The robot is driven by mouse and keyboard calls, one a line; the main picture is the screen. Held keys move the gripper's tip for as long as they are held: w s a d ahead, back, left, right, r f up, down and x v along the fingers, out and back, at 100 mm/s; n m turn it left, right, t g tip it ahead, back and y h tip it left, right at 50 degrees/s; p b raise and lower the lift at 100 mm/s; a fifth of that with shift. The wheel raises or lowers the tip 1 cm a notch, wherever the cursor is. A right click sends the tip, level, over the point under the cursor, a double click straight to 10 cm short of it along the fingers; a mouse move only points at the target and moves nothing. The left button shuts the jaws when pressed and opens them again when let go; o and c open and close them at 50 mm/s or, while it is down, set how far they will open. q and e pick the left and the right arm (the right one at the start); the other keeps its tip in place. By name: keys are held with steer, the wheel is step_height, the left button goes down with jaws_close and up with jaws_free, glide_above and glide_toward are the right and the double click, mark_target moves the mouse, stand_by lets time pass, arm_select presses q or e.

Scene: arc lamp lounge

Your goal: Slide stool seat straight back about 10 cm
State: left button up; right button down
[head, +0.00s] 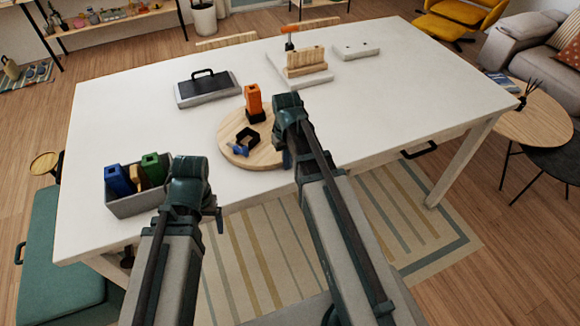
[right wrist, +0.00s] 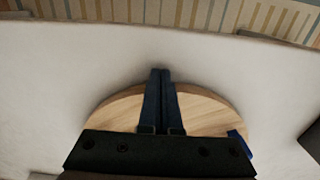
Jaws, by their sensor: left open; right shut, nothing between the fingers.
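The stool seat, a round pale wooden disc (head: 272,155), lies flat on the white table near its front edge. It also shows in the right wrist view (right wrist: 205,112). My right gripper (head: 287,160) is at the seat's front right side, fingers pointing down. In the right wrist view the dark blue fingers (right wrist: 161,75) are together and empty, with their tips at the seat's edge nearest the table's front; I cannot tell whether they touch it. My left gripper (head: 213,212) is open at the table's front edge, left of the seat; its fingers are mostly hidden.
On the seat stand an orange block (head: 253,98) and a black bracket (head: 245,138) with a blue piece. A grey bin (head: 125,207) of coloured blocks is at left. A dark-topped box (head: 207,88) stands behind the seat. Wooden pieces (head: 306,62) lie farther back. The table's right is clear.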

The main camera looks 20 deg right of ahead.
steer(key=w, duration=1)
steer(key=shift+w+a, duration=0.15)
steer(key=shift+w, duration=0.2)
steer(key=shift+s, duration=0.2)
steer(key=shift+s, duration=0.5)
steer(key=s, duration=0.1)
steer(key=s+r+p, duration=0.1)
steer(key=s, duration=0.1)
step_height(320, 180, up, 9)
steer(key=p, duration=0.9)
steer(key=shift+w, duration=0.1)
